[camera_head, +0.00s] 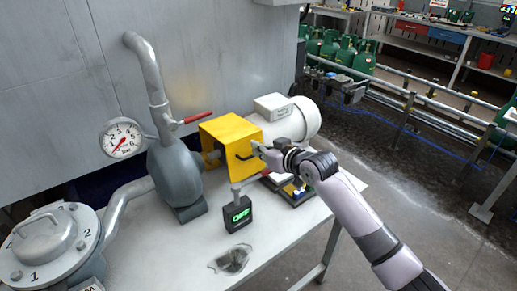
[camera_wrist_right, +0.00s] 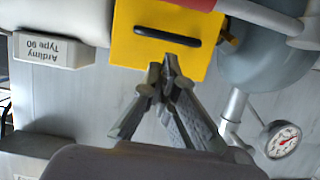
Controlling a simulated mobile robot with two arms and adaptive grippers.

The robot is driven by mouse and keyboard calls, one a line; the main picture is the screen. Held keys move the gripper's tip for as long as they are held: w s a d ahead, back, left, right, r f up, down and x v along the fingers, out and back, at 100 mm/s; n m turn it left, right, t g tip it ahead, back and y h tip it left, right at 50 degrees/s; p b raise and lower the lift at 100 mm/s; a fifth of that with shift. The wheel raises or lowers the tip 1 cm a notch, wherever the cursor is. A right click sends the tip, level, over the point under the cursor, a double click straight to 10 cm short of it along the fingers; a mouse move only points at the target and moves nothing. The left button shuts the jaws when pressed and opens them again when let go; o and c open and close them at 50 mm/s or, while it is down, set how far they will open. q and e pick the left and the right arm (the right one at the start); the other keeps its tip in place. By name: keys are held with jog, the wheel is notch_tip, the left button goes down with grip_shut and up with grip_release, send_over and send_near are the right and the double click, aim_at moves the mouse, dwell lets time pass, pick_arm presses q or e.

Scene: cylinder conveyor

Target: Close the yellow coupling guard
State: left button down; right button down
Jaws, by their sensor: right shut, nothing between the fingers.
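The yellow coupling guard (camera_head: 231,128) stands between the grey pump and the white motor in the head view. Its left end is open and shows grey metal inside. A black handle (camera_head: 245,157) is on its front face. In the wrist view the yellow face (camera_wrist_right: 128,48) carries the black handle (camera_wrist_right: 167,36) at the top. My right gripper (camera_head: 261,150) is at the guard's front right, close to the handle. In the wrist view its fingertips (camera_wrist_right: 163,75) are together, empty and just below the handle. Contact with the guard cannot be told. My left gripper is not in view.
The pump (camera_head: 176,172) with a gauge (camera_head: 121,138) and red-handled valve (camera_head: 197,117) is left of the guard. The motor (camera_head: 297,119) is right. A black display reading OFF (camera_head: 238,214) stands in front. A dark stain (camera_head: 231,260) marks the bench.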

aim_at(247, 155)
jog(key=shift+w+a+f, duration=0.15)
jog(key=shift+f, duration=0.35)
notch_tip(247, 155, down, 4)
jog(key=shift+w+r+b, duration=0.1)
jog(key=shift+r+b, duration=0.15)
jog(key=shift+b, duration=0.3)
jog(key=shift+r, duration=0.15)
